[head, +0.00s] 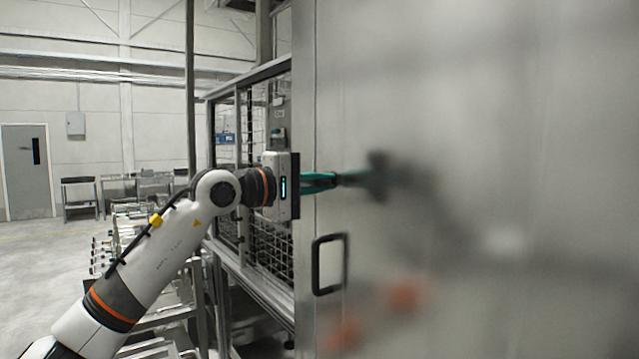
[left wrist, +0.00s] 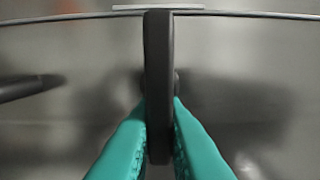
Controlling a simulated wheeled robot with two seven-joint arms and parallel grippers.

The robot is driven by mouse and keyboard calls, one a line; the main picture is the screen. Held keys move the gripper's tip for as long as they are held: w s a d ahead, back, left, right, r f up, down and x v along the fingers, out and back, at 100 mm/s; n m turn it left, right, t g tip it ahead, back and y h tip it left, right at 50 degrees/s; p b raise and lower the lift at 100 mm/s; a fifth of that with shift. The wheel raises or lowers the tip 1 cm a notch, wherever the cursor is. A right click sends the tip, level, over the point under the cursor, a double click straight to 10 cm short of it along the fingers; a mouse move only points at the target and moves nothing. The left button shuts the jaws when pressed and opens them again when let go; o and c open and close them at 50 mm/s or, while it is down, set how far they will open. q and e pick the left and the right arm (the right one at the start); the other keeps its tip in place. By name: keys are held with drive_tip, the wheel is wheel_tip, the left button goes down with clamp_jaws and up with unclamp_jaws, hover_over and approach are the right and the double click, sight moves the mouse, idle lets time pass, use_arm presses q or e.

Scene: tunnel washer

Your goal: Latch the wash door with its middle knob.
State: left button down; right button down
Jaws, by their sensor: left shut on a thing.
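The wash door (head: 480,120) is a large, smooth steel panel filling the right of the head view. My left gripper (head: 332,180) comes in from the left, its teal fingers at the door face. In the left wrist view the middle knob (left wrist: 158,60) is a dark upright bar between the two teal fingers of my left gripper (left wrist: 160,103), which is shut on it. Whether the latch is engaged cannot be told. My right gripper is not in view.
A black bar handle (head: 316,264) sits on the panel below my left gripper; a dark bar also shows at the left of the wrist view (left wrist: 28,88). A framed mesh cage (head: 265,240) stands left of the panel. Blurred reflections show on the steel.

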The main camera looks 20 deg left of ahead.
use_arm(q)
drive_tip(key=c, duration=1.5)
unclamp_jaws()
drive_tip(key=b+v, duration=0.4)
drive_tip(key=v, duration=0.8)
